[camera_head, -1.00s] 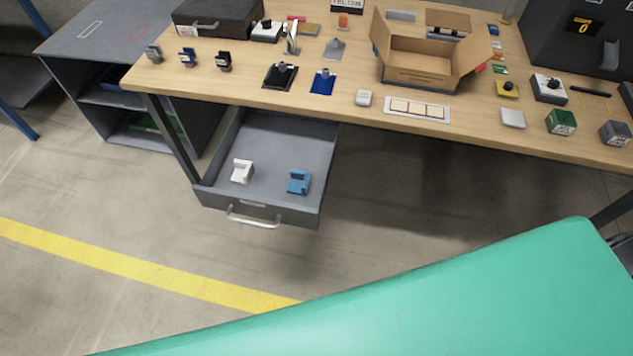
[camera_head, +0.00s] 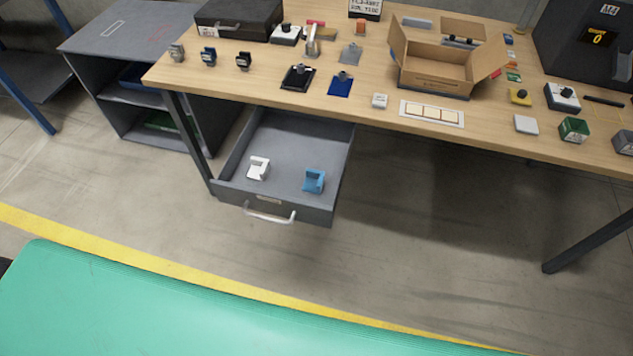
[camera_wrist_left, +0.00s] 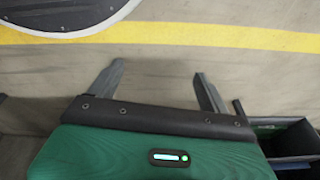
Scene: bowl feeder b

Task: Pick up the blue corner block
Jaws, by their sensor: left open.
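The blue corner block (camera_head: 314,181) sits in the open grey drawer (camera_head: 246,190) under the workbench, near its front right, in the head view. A white block (camera_head: 258,168) of similar shape sits to its left, apart from it. My left gripper (camera_wrist_left: 160,69) shows only in the left wrist view, with its two fingers spread and nothing between them. Bare floor lies beyond the fingers, and neither block shows there. My right gripper is in neither view.
The wooden workbench (camera_head: 380,110) above the drawer carries an open cardboard box (camera_head: 436,78) and several small parts. A grey shelf unit (camera_head: 110,65) stands left of the drawer. A table leg (camera_head: 590,243) stands at right. Open floor (camera_head: 430,230) lies between.

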